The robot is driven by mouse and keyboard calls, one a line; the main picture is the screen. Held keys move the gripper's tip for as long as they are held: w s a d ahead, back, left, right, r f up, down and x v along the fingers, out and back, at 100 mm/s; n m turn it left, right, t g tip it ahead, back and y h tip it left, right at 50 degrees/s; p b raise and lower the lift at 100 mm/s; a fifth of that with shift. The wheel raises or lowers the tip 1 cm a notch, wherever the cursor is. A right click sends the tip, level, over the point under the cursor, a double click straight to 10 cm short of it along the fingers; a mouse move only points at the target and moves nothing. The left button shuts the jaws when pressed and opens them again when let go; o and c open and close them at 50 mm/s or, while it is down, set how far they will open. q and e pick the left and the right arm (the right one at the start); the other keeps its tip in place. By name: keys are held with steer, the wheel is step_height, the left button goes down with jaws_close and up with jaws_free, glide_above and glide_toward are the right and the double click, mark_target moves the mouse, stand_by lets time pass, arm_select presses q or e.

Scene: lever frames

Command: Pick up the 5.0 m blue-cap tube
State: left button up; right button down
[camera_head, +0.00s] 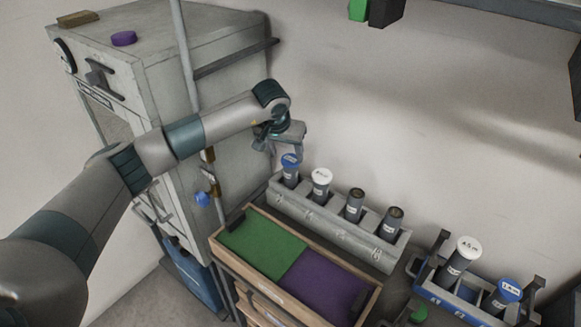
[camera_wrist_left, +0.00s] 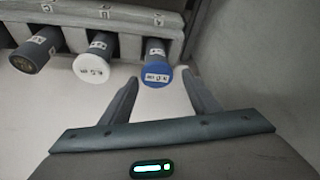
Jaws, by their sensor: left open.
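A dark tube with a blue cap (camera_head: 290,160) stands in the leftmost slot of a grey rack (camera_head: 335,225) by the wall. In the left wrist view its blue cap (camera_wrist_left: 157,77) carries an upside-down label that appears to read 5.0 m. My left gripper (camera_head: 284,150) is open just above this tube. In the left wrist view its two fingers (camera_wrist_left: 161,84) point toward the cap, one on each side in the picture, with nothing between them gripped. Whether they are level with the cap is unclear. My right gripper is not in view.
A white-cap tube (camera_head: 321,176) stands in the adjacent slot, with two dark tubes further right. A blue rack (camera_head: 448,297) holds another white-cap tube (camera_head: 467,247) and blue-cap tube (camera_head: 509,290). A green-purple tray (camera_head: 262,243) lies in front; a cabinet (camera_head: 165,70) stands left.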

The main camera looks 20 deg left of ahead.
mark_target(290, 160)
arm_select(q)
steer(key=shift+w+f, duration=0.25)
steer(key=shift+f, duration=0.35)
steer(key=shift+w+d+f+p, duration=0.15)
steer(key=shift+f+p, duration=0.25)
steer(key=shift+p, duration=0.25)
steer(key=shift+w+d+f+p, duration=0.15)
steer(key=shift+f+p, duration=0.25)
steer(key=shift+p, duration=0.2)
steer(key=shift+p+x, duration=0.55)
steer(key=shift+x, duration=1.2)
steer(key=c, duration=1.1)
steer(key=shift+o, duration=0.2)
